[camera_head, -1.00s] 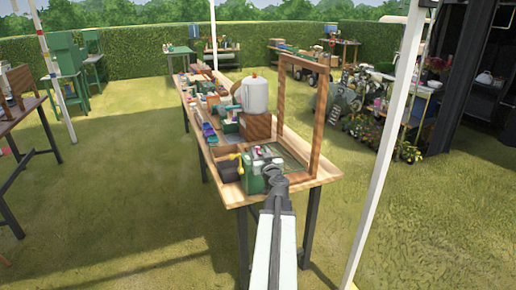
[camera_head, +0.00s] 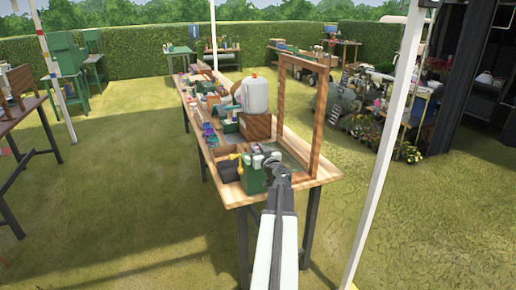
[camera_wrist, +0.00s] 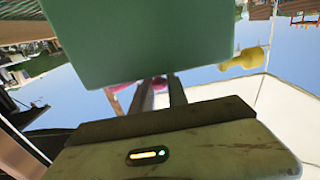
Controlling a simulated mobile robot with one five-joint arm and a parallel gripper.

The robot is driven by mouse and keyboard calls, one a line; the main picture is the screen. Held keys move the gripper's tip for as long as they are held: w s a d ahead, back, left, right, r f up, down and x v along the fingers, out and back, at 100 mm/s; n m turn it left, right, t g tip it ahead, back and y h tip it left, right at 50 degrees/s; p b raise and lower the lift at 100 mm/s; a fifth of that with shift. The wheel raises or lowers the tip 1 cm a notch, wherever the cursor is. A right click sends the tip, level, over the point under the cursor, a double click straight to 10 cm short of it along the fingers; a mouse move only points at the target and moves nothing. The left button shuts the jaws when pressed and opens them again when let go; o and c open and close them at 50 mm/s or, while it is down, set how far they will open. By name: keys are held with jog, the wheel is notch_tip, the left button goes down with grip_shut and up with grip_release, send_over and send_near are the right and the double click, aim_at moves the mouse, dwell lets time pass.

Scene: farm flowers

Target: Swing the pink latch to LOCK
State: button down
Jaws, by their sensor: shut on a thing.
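A green box (camera_head: 254,178) stands at the near end of the long wooden workbench. It also fills the upper middle of the wrist view (camera_wrist: 140,40). My gripper (camera_head: 276,164) is at the right side of this box in the head view. In the wrist view two dark fingers reach up under the box's lower edge. Pink latch parts (camera_wrist: 159,83) show between and beside the fingertips, and the fingers are shut on the latch. The box covers most of the latch, so its angle and any LOCK marking cannot be seen. The head view does not show the latch clearly.
A yellow knob-like piece (camera_wrist: 244,59) sticks out to the right of the box. A wooden frame (camera_head: 321,115) stands upright on the bench's right side. A dark bin (camera_head: 228,168) lies left of the box. A white post (camera_head: 388,150) rises right of my arm.

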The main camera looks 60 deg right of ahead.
jog(key=shift+s+a+n+t+y, duration=0.1)
jog(key=shift+a+n+t+y, duration=0.3)
jog(key=shift+n+t+y, duration=0.5)
jog(key=shift+s+a+n+t+y, duration=0.1)
jog(key=shift+a+n+t+y, duration=0.25)
jog(key=shift+n+y, duration=0.65)
jog(key=shift+m+y, duration=0.3)
jog(key=c, duration=1.3)
grip_release()
jog(key=shift+c, duration=0.2)
jog(key=v, duration=0.8)
